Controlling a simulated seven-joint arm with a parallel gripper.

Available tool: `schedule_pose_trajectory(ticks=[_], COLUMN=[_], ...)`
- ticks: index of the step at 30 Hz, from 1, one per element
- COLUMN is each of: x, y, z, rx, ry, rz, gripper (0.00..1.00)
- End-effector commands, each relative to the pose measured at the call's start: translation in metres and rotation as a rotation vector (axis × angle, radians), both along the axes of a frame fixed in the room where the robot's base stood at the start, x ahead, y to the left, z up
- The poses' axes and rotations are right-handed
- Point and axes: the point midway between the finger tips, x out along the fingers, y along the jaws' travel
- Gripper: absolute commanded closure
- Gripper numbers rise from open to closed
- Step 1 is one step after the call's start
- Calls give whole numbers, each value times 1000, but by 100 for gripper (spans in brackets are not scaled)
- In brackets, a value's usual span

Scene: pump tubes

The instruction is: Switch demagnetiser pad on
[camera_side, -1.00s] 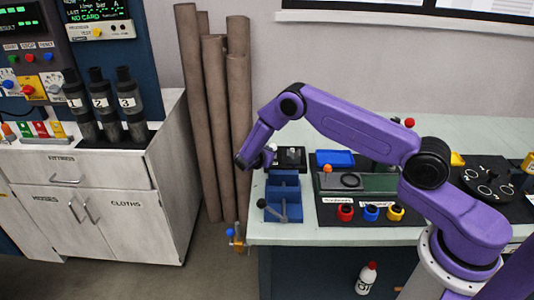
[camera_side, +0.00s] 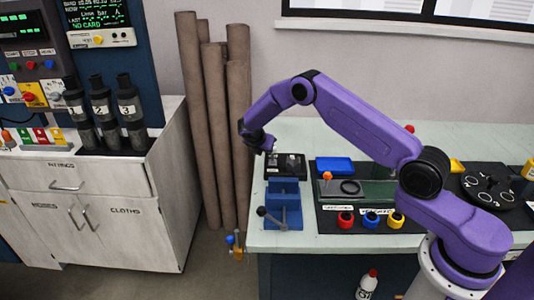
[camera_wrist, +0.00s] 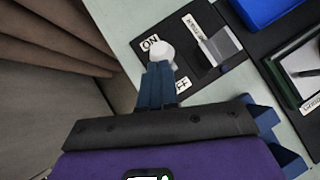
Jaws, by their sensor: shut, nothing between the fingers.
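The demagnetiser pad is a dark plate (camera_wrist: 190,25) on the bench; it also shows in the side view (camera_side: 298,162) behind the blue vise. In the wrist view a white round knob (camera_wrist: 160,50) sits on the plate's left part, close beside the ON label (camera_wrist: 149,42). A second label (camera_wrist: 183,85) lies farther down the plate, partly hidden by my fingers. My gripper (camera_wrist: 160,66) is shut and empty, its blue fingertips at the knob's lower edge. I cannot tell whether they touch it. In the side view my gripper (camera_side: 268,148) is low over the pad's left end.
A blue vise (camera_side: 284,203) with a lever stands just in front of the pad. A blue tray (camera_side: 335,165) lies to its right. Tall brown tubes (camera_side: 214,120) stand left of the bench. A dark mat with red, blue and yellow cups is right of the vise.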

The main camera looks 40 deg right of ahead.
Motion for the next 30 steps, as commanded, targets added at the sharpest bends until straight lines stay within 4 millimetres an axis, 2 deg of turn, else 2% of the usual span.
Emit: schedule_pose_trajectory(ticks=[15, 30], x=[20, 25], y=[-21, -26], z=[5, 6], rx=[-1, -1], ry=[4, 4], rz=[0, 2], gripper=[100, 100])
